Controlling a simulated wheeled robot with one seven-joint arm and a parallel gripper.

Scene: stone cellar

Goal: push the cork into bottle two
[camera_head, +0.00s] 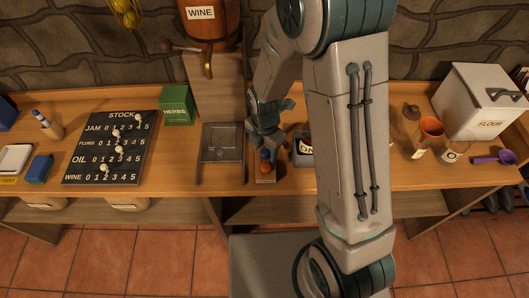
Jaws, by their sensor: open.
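My gripper (267,140) is open and hangs over the counter near the middle of the view, just behind a small wooden holder (265,180). The holder carries a small orange-brown round piece (265,168) and a dark blue one; I cannot tell whether either is the cork. My gripper appears empty, but its fingertips are small and partly hidden. A dark tray (302,160) to its right holds something with a white label (304,145), partly behind my arm. I cannot make out bottle two; my arm hides part of the counter.

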